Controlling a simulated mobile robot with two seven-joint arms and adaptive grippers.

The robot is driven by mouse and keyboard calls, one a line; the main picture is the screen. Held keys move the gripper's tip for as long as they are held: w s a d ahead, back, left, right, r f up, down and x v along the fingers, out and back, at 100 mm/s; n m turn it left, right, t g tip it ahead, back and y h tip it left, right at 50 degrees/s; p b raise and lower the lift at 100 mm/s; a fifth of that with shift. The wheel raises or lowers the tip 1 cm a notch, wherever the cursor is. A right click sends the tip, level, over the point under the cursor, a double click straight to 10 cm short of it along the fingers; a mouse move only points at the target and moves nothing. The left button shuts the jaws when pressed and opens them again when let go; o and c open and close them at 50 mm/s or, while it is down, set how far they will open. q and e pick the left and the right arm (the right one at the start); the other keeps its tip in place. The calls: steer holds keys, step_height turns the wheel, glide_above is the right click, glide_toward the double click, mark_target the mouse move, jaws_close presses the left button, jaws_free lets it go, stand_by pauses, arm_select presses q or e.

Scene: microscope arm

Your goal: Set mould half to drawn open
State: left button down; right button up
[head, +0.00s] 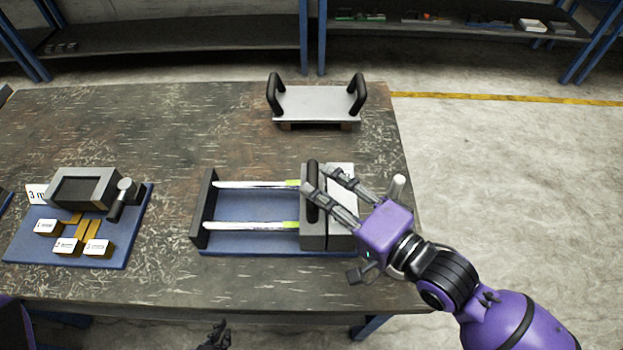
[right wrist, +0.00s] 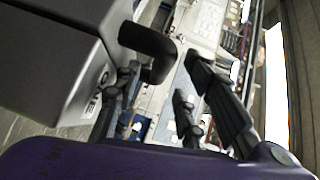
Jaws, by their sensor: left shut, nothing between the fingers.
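The mould stands on a blue base (head: 262,249) in the head view, with a dark end plate (head: 206,207) at the left and two pale rails (head: 250,226). The grey mould half (head: 313,230) sits at the right end of the rails, beside a second grey block (head: 342,238). A black handle (head: 312,207) stands on the mould half and shows in the right wrist view (right wrist: 150,45). My right gripper (head: 316,178) is open, its fingers spread near the handle, which lies partly between them. My left gripper (head: 217,338) is shut and empty at the bottom edge, away from the mould.
A blue board (head: 25,248) with a grey box (head: 83,188), a small dark-handled tool (head: 117,200) and numbered yellow blocks lies at left. A metal plate (head: 316,103) with two black handles stands at the back. The table (head: 180,130) is clear between them.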

mark_target(313, 184)
steer(key=shift+x, duration=2)
jaws_close()
